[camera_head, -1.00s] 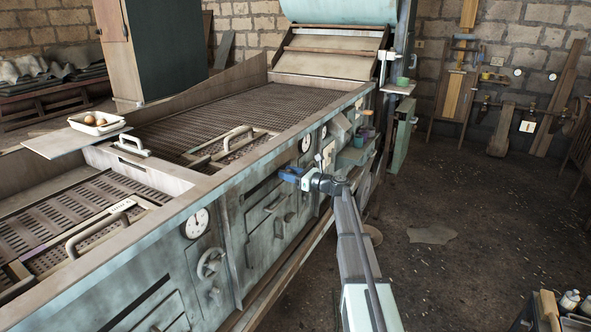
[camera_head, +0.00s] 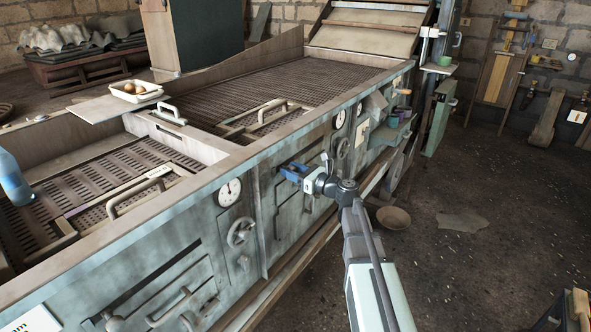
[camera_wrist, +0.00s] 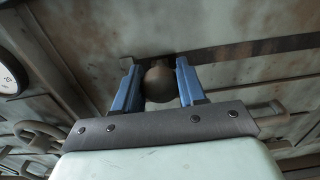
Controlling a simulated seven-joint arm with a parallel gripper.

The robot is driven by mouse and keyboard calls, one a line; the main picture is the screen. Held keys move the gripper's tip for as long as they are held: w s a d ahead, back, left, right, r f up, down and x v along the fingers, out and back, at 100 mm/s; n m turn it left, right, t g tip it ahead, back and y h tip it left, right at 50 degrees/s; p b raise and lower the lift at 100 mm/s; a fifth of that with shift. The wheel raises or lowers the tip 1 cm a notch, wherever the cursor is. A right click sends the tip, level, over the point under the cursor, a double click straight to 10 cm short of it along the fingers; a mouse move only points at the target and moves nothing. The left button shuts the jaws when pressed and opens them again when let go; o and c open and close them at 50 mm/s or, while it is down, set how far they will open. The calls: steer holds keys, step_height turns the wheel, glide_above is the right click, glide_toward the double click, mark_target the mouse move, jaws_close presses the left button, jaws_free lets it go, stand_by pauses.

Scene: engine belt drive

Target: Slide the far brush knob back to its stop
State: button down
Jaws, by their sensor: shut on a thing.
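My gripper (camera_wrist: 160,88) is shut on a dark, round knob (camera_wrist: 159,84), with one blue finger on each side of it. The knob sits at a long dark slot (camera_wrist: 265,47) in the machine's side panel. The slot runs on to the right of the knob in the wrist view, and its left end appears close by the left finger. I cannot tell whether the knob touches that end. In the head view my gripper (camera_head: 294,172) is against the panel between the two gauges, and its fingers hide the knob.
The near gauge (camera_head: 230,192) and a handwheel (camera_head: 241,232) are left of my gripper. The far gauge (camera_head: 340,118) is to its upper right. A handle (camera_wrist: 268,112) shows right of the gripper in the wrist view. The floor (camera_head: 450,265) to the right is mostly clear.

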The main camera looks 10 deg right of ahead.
steer(key=shift+s+a, duration=0.25)
steer(key=c, duration=0.7)
jaws_free()
steer(key=shift+w, duration=0.1)
steer(key=shift+d, duration=0.1)
steer(key=v, duration=1.3)
steer(key=shift+s+d, duration=0.25)
steer(key=shift+s, duration=0.05)
